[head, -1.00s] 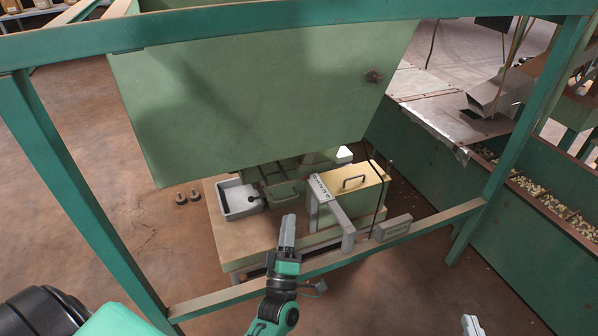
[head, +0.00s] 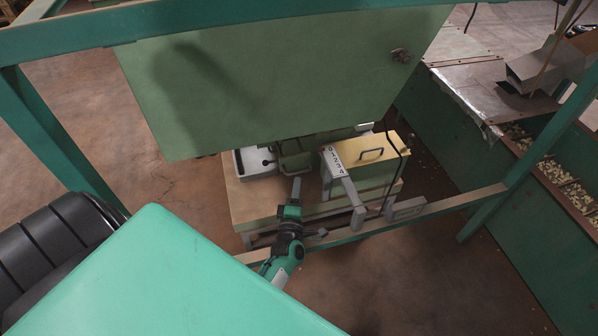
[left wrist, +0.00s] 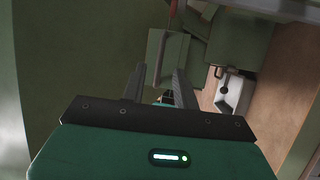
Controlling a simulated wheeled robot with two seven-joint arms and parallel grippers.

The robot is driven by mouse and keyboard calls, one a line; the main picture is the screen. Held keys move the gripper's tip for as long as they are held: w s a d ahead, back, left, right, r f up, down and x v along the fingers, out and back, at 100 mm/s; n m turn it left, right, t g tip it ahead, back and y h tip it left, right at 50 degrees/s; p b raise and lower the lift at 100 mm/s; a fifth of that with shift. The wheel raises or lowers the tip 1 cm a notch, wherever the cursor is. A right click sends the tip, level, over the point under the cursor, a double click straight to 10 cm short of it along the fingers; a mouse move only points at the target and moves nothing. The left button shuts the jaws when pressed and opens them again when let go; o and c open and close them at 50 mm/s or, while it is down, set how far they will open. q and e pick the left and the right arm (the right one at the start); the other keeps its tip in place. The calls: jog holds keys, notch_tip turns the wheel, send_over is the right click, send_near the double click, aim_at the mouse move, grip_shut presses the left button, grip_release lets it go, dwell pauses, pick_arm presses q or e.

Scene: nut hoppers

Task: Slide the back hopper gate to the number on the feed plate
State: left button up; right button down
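Under the big green hopper (head: 270,85), a green gate plate with a handle (head: 296,163) sits on the wooden base. It also shows in the left wrist view (left wrist: 165,60). My right gripper is out of view.
A green box with a cream top and handle (head: 368,153) stands right of the strip. A grey tray (head: 255,161) is at the left. The green frame rail (head: 450,200) crosses in front; a black cable (head: 392,170) hangs by the box.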

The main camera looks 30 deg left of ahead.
aim_at(299, 173)
pick_arm(q)
jog(key=x, duration=0.6)
grip_shut()
